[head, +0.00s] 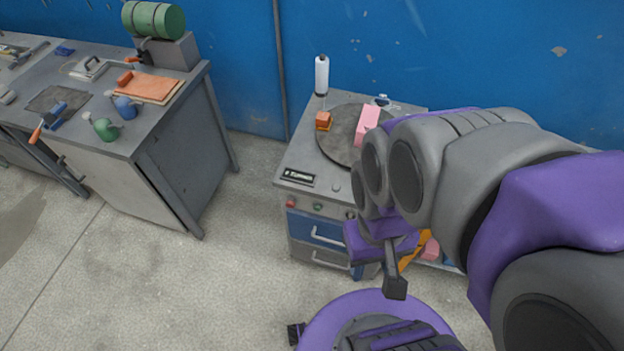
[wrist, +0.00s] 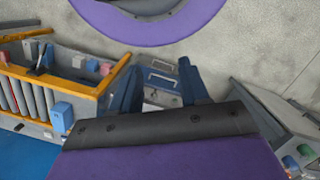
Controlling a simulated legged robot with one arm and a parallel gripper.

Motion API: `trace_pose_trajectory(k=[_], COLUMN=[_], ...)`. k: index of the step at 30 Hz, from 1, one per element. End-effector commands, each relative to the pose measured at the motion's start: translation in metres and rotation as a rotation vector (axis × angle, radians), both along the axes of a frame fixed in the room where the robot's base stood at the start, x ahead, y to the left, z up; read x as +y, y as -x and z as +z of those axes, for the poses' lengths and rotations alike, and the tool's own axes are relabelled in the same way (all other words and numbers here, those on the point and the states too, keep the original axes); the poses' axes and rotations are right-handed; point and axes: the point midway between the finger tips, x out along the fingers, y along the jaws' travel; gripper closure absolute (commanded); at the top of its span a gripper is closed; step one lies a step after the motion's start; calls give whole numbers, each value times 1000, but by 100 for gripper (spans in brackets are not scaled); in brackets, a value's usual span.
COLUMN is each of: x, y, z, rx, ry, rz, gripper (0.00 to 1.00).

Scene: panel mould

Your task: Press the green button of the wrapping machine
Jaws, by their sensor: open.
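My gripper (head: 396,286) points down to the right of and nearer than the panel, apart from the button. One finger shows clearly there. In the wrist view both fingers of my gripper (wrist: 158,62) are spread and empty, with drawer handles seen between them. I cannot make out the green button in the wrist view.
A workbench (head: 185,125) with watering cans stands at left. An orange-edged rack (wrist: 88,80) is at left in the wrist view. Floor between bench and machine is free.

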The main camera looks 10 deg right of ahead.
Motion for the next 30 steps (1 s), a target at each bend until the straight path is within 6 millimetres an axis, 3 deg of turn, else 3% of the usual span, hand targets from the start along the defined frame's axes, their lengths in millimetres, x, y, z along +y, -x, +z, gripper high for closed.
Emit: trace_pose_trajectory(k=[7, 21, 30], x=[0, 0, 0], y=[0, 0, 0], z=[0, 0, 0], rx=[0, 0, 0], ry=[0, 0, 0], rz=[0, 0, 0], gripper=[56, 100, 100])
